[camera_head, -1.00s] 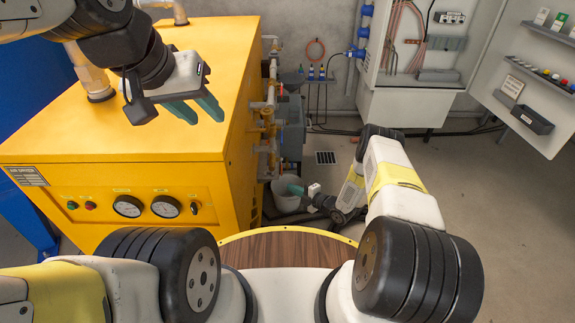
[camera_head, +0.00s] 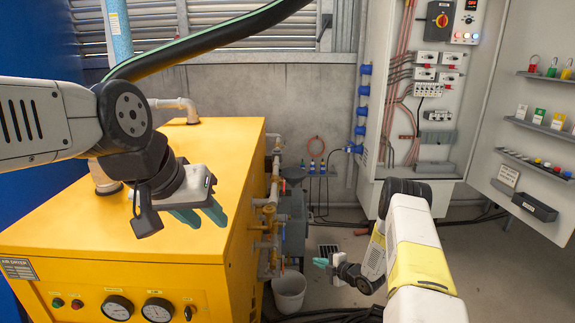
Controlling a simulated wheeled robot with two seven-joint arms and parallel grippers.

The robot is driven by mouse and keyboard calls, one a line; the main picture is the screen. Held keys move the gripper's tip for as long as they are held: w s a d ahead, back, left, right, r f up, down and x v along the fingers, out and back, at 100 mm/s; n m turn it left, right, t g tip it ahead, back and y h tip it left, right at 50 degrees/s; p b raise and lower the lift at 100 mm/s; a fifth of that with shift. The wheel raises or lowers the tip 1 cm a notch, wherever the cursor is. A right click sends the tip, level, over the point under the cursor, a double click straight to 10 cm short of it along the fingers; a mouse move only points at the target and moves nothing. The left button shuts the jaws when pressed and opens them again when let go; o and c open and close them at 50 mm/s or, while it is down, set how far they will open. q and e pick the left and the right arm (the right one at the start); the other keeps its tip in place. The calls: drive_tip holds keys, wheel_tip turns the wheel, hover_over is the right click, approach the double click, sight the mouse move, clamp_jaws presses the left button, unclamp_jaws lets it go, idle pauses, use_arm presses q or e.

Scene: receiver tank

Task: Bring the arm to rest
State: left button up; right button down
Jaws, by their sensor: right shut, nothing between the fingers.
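My left arm comes in from the left, and its gripper (camera_head: 203,216) hangs above the front right part of the yellow air dryer's top (camera_head: 130,225). Its two teal fingertips show apart, with nothing between them. My right arm reaches forward from the lower right. Its gripper (camera_head: 321,262) points left, small in the picture, with teal fingers shut and empty. It is above and to the right of a white bucket (camera_head: 289,292) on the floor, apart from it. The bucket's inside is too small to make out.
Pipes and brass valves (camera_head: 270,215) line the dryer's right side. An open electrical cabinet (camera_head: 420,110) stands at the back right, its door (camera_head: 530,130) carrying shelves of small parts. Black cables (camera_head: 335,316) lie on the floor. Floor right of my right arm looks clear.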

drive_tip(key=w+d+r+m+h, duration=0.2)
drive_tip(key=d+r+m+h, duration=0.15)
drive_tip(key=r, duration=0.95)
drive_tip(key=w+d+r+m+h, duration=0.15)
drive_tip(key=d+r+m, duration=0.25)
drive_tip(key=r, duration=0.9)
drive_tip(key=s+r+m+h, duration=0.2)
drive_tip(key=s+r+m, duration=0.3)
drive_tip(key=r, duration=0.6)
drive_tip(key=s+a+r+m+g, duration=0.1)
drive_tip(key=s+a+r+m, duration=0.1)
drive_tip(key=s, duration=1)
drive_tip(key=s+a+r+m+g, duration=0.2)
drive_tip(key=s+r+m, duration=0.2)
drive_tip(key=s, duration=0.9)
drive_tip(key=s+a+r+m+g+y, duration=0.1)
drive_tip(key=s+r+m, duration=0.2)
drive_tip(key=s, duration=0.9)
wheel_tip(320, 180, up, 2)
drive_tip(key=shift+s+a+r+g, duration=0.2)
drive_tip(key=shift+s+a+g, duration=0.1)
drive_tip(key=shift+s+a, duration=0.1)
